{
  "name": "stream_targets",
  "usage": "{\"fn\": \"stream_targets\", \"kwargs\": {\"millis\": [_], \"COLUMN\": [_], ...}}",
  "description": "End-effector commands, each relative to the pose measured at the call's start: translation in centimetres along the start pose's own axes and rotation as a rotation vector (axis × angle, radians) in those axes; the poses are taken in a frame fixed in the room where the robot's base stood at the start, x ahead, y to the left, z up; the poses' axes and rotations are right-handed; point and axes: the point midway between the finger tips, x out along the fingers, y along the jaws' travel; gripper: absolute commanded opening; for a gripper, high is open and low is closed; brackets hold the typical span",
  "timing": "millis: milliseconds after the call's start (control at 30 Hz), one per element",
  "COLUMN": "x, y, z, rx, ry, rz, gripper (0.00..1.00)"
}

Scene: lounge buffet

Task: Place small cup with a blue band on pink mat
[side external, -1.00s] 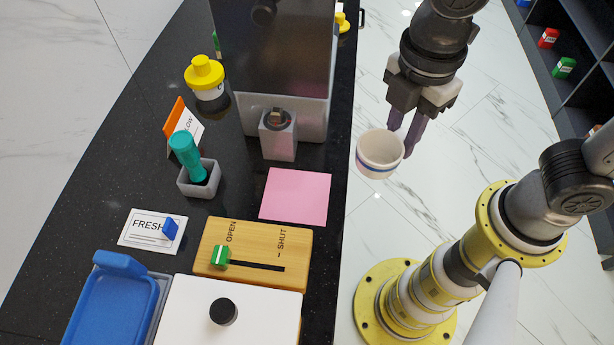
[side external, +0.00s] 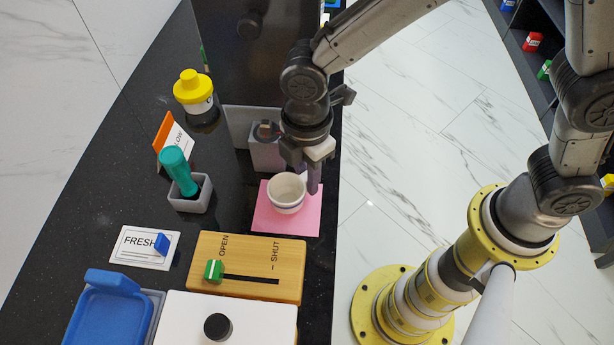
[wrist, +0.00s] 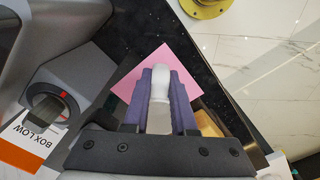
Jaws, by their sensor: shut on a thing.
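The small white cup with a blue band (side external: 287,198) is upright over the pink mat (side external: 265,222). I cannot tell whether its base touches the mat or hangs just above it. My gripper (side external: 306,184) points down and is shut on the cup's wall at its right and far side. In the wrist view, the cup (wrist: 160,92) shows as a white shape between the purple fingers, with much of it hidden. The mat (wrist: 128,84) lies beneath and around it in that view.
A dark machine with a grey spout block (side external: 262,150) stands just behind the mat. A wooden slider board (side external: 245,285) lies in front. A teal-handled tool (side external: 178,170) in a grey holder and a yellow-capped bottle (side external: 193,88) stand left. The counter's right edge is close to the mat.

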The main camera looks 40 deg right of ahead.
Motion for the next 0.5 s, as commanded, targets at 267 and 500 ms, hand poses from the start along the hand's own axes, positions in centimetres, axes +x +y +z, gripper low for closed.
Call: {"fn": "stream_targets", "kwargs": {"millis": [267,500], "x": [0.95,1.29], "y": [0.04,0.02], "z": [-0.04,-0.02], "rx": [0.000,0.000], "ry": [0.002,0.001], "rz": [0.002,0.001], "gripper": [0.00,0.00]}}
